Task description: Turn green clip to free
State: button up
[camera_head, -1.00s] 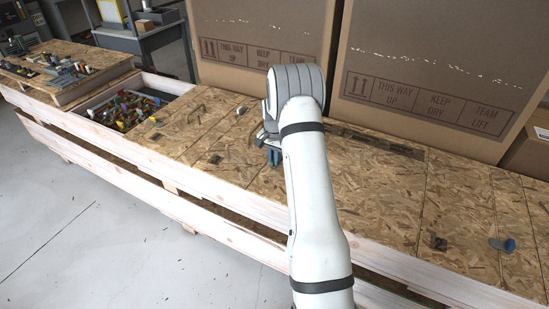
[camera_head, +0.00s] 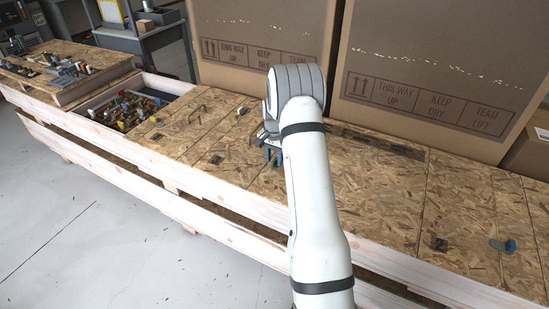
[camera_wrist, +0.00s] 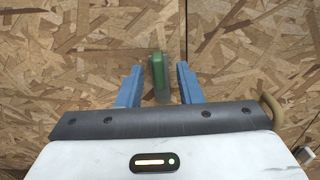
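The green clip (camera_wrist: 158,73) shows in the wrist view, standing out from the chipboard surface, with a greyish part at its near end. My gripper (camera_wrist: 160,82) has its two blue fingers apart, one on each side of the clip. In the head view, my gripper (camera_head: 272,157) is low over the chipboard top, partly hidden behind my arm. The clip cannot be made out in the head view.
Large cardboard boxes (camera_head: 435,65) stand along the back of the chipboard bench (camera_head: 380,190). A blue clip (camera_head: 509,246) sits at the far right. A bin of mixed parts (camera_head: 125,108) is at the left. A tan hook-shaped piece (camera_wrist: 272,108) lies right of my gripper.

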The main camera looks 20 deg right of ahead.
notch_tip(320, 180, up, 8)
jog(key=shift+f+p, duration=0.2)
jog(key=shift+p, duration=0.1)
dwell(0.3)
